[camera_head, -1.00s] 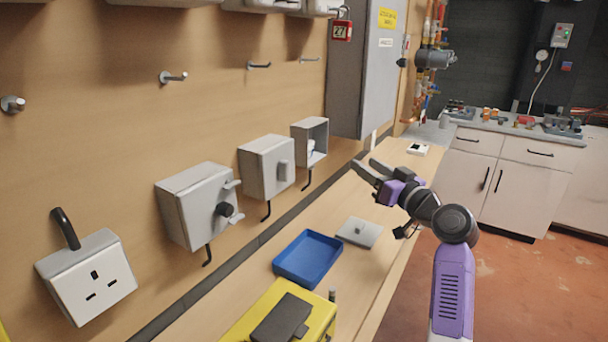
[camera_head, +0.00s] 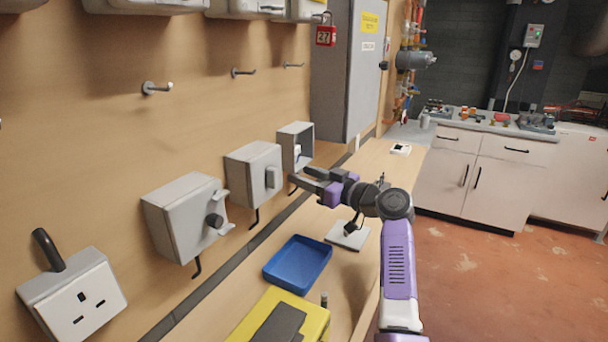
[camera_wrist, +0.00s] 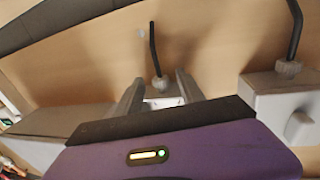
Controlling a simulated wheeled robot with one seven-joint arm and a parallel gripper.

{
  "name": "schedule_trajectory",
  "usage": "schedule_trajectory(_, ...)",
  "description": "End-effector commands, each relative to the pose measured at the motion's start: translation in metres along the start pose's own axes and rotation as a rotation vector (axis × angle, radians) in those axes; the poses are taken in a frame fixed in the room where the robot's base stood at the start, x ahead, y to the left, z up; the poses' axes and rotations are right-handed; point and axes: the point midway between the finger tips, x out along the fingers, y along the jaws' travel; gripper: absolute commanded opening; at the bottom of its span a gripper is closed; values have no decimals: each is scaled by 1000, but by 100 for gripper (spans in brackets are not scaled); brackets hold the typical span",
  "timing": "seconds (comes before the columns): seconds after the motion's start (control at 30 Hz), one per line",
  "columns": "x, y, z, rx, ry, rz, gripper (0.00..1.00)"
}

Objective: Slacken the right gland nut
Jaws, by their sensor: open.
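A grey gland nut (camera_wrist: 160,83) with a black cable (camera_wrist: 154,45) coming out of it shows in the wrist view, between my finger tips in the picture. I cannot tell whether the fingers touch it. It belongs to the open-fronted grey box (camera_head: 296,143), the rightmost of the row in the head view. The nut itself is not clear in the head view. A second gland nut (camera_wrist: 288,68) sits on the neighbouring switch box (camera_head: 254,173). My gripper (camera_head: 299,177) is open and empty, just below the open box, fingers pointing toward the wall.
A blue tray (camera_head: 297,262), a grey plate (camera_head: 347,235) and a yellow case (camera_head: 312,318) lie on the bench below. A rotary-switch box (camera_head: 184,215) and a socket (camera_head: 80,302) are farther left. A tall grey cabinet (camera_head: 343,80) hangs beyond the open box.

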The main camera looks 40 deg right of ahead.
Motion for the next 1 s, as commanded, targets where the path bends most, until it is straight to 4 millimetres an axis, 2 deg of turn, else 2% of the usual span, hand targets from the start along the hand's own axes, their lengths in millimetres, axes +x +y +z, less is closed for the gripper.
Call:
schedule_trajectory(0.33,4,0,0,0,0,1,44)
schedule_trajectory(0.5,4,0,0,0,0,1,10)
schedule_trajectory(0.57,4,0,0,0,0,1,0)
schedule_trajectory(1.0,4,-3,0,-2,-1,69,0)
